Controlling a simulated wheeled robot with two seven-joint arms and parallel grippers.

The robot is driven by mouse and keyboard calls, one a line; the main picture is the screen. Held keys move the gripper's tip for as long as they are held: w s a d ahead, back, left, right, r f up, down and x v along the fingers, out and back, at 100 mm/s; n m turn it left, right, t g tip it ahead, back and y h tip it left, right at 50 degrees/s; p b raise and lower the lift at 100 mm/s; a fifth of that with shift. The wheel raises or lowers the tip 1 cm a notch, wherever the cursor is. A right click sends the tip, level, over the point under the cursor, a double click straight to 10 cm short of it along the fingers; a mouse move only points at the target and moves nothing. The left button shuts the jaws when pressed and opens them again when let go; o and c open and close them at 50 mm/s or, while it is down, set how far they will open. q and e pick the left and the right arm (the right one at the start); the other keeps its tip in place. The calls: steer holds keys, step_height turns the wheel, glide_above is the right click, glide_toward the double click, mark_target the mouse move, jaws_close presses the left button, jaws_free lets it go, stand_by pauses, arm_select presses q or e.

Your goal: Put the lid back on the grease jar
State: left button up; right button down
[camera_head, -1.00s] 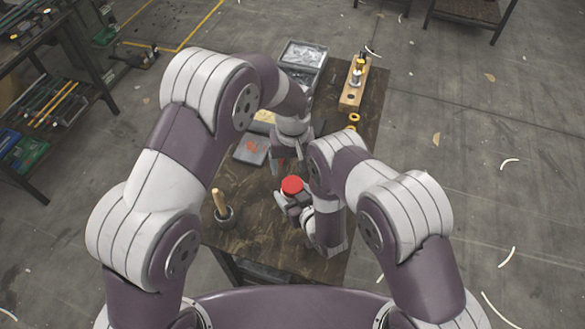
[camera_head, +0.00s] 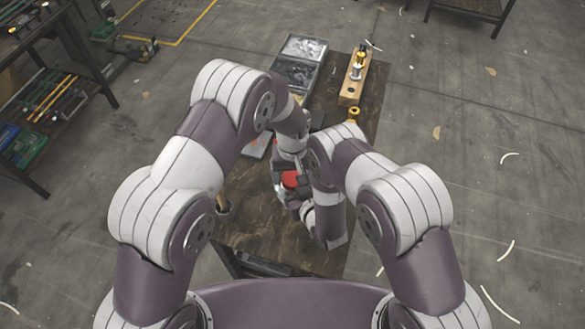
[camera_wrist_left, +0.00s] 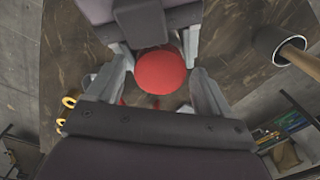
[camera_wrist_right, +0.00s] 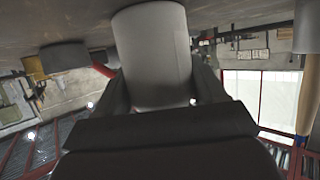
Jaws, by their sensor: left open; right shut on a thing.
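The red round lid (camera_head: 289,180) sits at the top of what my right gripper holds; its face also shows in the left wrist view (camera_wrist_left: 160,73). My right gripper is shut on the pale grey grease jar (camera_wrist_right: 153,55), just above the table. I cannot tell how firmly the lid is seated, as the join is hidden. My left gripper (camera_wrist_left: 162,88) is open, with its fingers on either side of the red lid; I cannot tell whether they touch it.
The dark wooden table (camera_head: 270,228) has a dark pot with a wooden handle (camera_wrist_left: 283,45) on its left side. Grey bins (camera_head: 297,70), a wooden block with small parts (camera_head: 353,83) and yellow rings (camera_head: 354,112) stand farther back. The table front is mostly clear.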

arm_select(q)
steer(key=c, duration=1.1)
steer(key=m, duration=0.3)
steer(key=o, duration=1.2)
steer(key=shift+r, duration=0.15)
